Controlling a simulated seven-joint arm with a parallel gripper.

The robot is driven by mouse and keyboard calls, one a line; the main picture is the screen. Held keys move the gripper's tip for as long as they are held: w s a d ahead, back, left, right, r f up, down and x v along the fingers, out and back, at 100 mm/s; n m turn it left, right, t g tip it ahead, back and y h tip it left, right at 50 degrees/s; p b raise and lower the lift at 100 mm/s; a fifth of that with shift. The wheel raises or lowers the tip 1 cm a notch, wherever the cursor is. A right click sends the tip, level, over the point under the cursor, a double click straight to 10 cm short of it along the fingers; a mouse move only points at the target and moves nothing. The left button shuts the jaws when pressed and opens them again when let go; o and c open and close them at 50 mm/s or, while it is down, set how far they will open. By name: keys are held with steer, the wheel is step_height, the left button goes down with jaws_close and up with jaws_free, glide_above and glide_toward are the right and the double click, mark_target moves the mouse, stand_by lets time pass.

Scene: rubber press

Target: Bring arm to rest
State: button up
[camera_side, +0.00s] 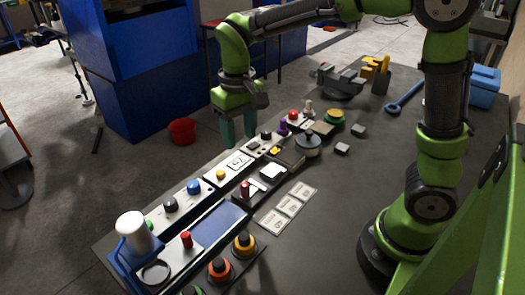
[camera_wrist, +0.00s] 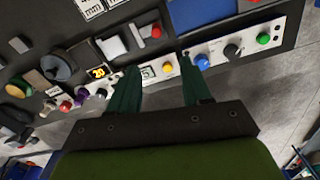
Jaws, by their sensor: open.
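My gripper (camera_side: 237,130) hangs fingers-down from the green arm in the side view, above the far edge of the bench near the row of control panels. In the wrist view its two dark green fingers (camera_wrist: 160,82) are spread apart with nothing between them. Behind the gap lies a white control panel (camera_wrist: 215,55) with a yellow button (camera_wrist: 168,66), a blue button (camera_wrist: 202,61) and a black knob (camera_wrist: 232,51). The gripper appears above the panel; whether the fingertips touch anything cannot be told.
The bench's right middle is mostly clear.

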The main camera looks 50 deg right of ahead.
steer(key=s+d+r+m+t+y, duration=0.1)
steer(key=s+d+r+t, duration=0.1)
steer(key=s, duration=0.4)
steer(key=s+d+r+t+y, duration=0.1)
steer(key=s+d+r+t, duration=0.1)
steer(key=s+t, duration=0.3)
steer(key=s+r, duration=0.1)
steer(key=s, duration=0.1)
steer(key=shift+s+d+m, duration=0.3)
steer(key=shift+d+m, duration=0.05)
steer(key=shift+m, duration=0.05)
